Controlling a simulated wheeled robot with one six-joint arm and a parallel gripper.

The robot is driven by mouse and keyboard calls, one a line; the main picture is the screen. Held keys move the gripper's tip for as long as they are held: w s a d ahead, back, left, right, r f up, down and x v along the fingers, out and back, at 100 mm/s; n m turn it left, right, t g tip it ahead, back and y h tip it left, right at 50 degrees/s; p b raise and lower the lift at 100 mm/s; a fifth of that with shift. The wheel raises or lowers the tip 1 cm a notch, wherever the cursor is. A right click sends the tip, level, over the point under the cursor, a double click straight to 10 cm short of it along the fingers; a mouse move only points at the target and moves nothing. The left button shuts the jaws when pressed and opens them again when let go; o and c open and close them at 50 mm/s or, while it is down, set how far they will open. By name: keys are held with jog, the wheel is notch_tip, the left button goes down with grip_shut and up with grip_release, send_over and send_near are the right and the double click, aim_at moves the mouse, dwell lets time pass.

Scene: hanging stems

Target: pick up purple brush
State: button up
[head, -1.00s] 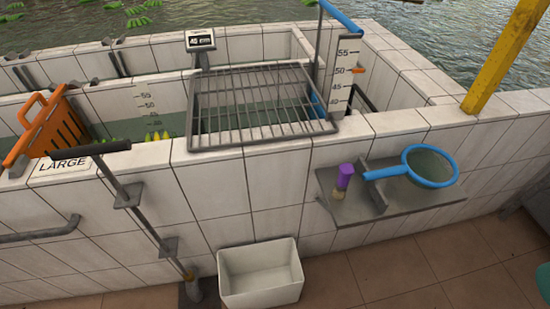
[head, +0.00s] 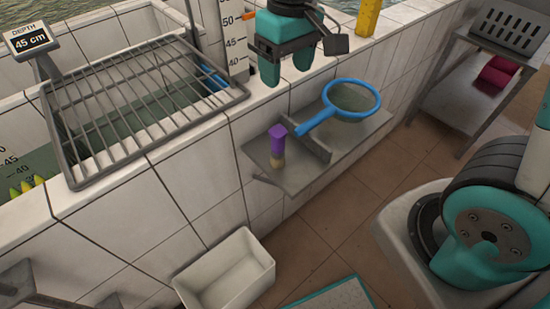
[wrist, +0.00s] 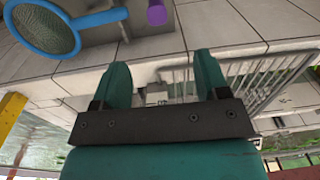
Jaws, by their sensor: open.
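The purple brush (head: 277,144) stands on a grey wall shelf (head: 298,172), its purple part up and its pale end down, left of the shelf's divider. In the wrist view the brush (wrist: 156,13) shows only as a purple piece at the top edge. My gripper (head: 285,78) is open and empty, fingers pointing down, above and behind the shelf near the tiled wall's top. It is apart from the brush. In the wrist view the gripper's two fingers (wrist: 163,80) are spread with nothing between them.
A blue-rimmed net (head: 351,98) lies on the shelf's right part, its handle toward the brush. A metal grate (head: 145,100) covers the tank at left. A white bin (head: 224,272) stands below on the floor. A side rack (head: 468,95) stands at right.

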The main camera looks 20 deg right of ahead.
aim_at(278, 130)
jog(key=f, duration=0.4)
jog(key=w+f, duration=0.1)
jog(key=f, duration=0.8)
jog(key=shift+w+f, duration=0.3)
jog(key=shift+w+a+f+p, duration=0.15)
jog(key=shift+f+p, duration=0.2)
jog(key=shift+f, duration=1)
jog(key=shift+w+a+f+p, duration=0.15)
jog(key=shift+f+p, duration=0.15)
jog(key=shift+f, duration=1.05)
jog(key=shift+c, duration=0.5)
jog(key=c, duration=0.9)
